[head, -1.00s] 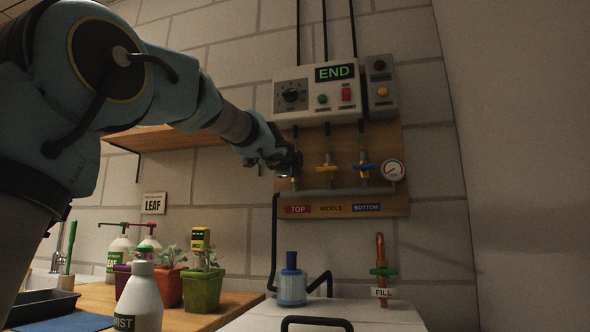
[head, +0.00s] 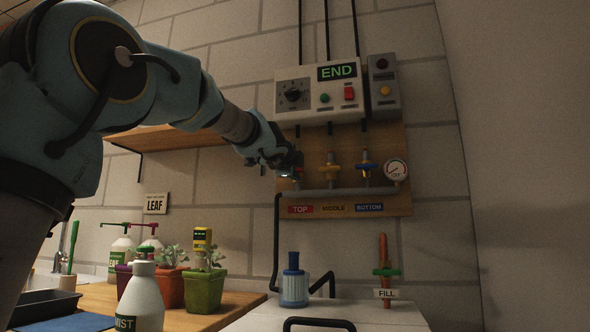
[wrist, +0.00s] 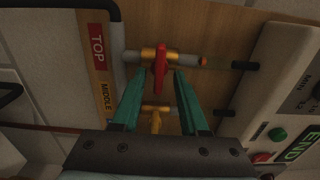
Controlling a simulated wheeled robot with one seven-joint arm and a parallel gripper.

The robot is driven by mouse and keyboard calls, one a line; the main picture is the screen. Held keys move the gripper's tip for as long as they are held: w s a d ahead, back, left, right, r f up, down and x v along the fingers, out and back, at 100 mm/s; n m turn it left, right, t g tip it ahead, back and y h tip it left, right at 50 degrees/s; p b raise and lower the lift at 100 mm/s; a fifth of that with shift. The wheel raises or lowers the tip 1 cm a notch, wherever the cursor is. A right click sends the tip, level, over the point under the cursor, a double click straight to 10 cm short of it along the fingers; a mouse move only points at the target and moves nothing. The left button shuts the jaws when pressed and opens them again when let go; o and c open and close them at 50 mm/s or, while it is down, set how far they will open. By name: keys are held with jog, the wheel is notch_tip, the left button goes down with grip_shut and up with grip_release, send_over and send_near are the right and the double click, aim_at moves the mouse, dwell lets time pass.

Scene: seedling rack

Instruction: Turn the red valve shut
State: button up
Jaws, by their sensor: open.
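The red valve has a red handle (wrist: 160,68) on a brass body, above the TOP label (head: 300,209). In the wrist view the handle lies across its pipe, between my two green fingertips, with a visible gap at least on the right. My gripper (head: 288,164) is open at the valve, and its fingers also show in the wrist view (wrist: 164,84). In the head view my gripper hides most of the red valve. The yellow middle valve (head: 329,169) and blue bottom valve (head: 367,168) stand to its right, handles across their pipes.
A control box (head: 318,95) reading END hangs just above the valves. A pressure gauge (head: 396,169) is at the right of the board. A wooden shelf (head: 160,138) is to the left. Pots and bottles stand on the counter below. The wall to the right is clear.

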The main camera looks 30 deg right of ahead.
jog(key=v, duration=1.1)
jog(key=shift+w, duration=0.15)
